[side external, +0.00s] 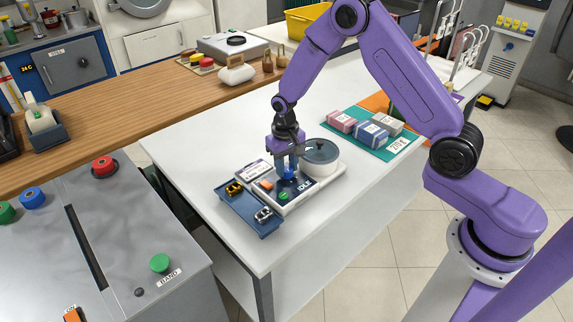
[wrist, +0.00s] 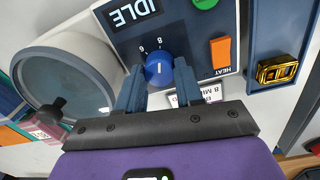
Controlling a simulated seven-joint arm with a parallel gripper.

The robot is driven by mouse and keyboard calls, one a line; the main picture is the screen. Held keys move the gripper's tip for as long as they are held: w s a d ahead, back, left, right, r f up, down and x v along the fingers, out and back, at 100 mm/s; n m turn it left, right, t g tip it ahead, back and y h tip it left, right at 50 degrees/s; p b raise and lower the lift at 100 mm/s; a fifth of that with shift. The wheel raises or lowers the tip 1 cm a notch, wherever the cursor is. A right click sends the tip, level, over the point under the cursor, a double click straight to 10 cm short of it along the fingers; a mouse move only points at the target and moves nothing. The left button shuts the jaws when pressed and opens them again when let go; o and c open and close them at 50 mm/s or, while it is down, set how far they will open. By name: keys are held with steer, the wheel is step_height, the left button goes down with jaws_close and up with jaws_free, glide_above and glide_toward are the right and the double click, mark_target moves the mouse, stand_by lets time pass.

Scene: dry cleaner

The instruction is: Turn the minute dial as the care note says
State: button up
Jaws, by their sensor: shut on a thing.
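The blue minute dial (wrist: 159,70) sits on the dark panel of the small machine, between my fingers. Its white mark points up in the wrist view, roughly toward the printed 8; a 6 is to the left. My gripper (wrist: 159,78) is shut on the dial, one finger on each side. In the side view my gripper (side external: 289,172) points down over the panel and mostly covers the dial. The care note (wrist: 196,96) is partly hidden by my gripper and reads "8 MI..."; it also shows in the side view (side external: 253,170). The display (wrist: 133,12) reads IDLE.
On the machine are an orange HEAT switch (wrist: 221,52), a green button (wrist: 206,3) and a round lidded pot (side external: 321,154). A blue tray (side external: 247,214) with a gold and a silver piece lies beside it. Wrapped parcels (side external: 371,133) stand on a green mat behind.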

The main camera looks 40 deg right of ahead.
steer(key=o, duration=1)
steer(key=shift+o, duration=0.2)
step_height(320, 180, up, 18)
steer(key=shift+a+f, duration=0.25)
steer(key=s+r+n, duration=0.1)
steer(key=s+n, duration=1.3)
steer(key=s, duration=2)
steer(key=shift+d+r+n+y, duration=0.2)
steer(key=shift+n+y, duration=0.1)
steer(key=shift+y, duration=0.1)
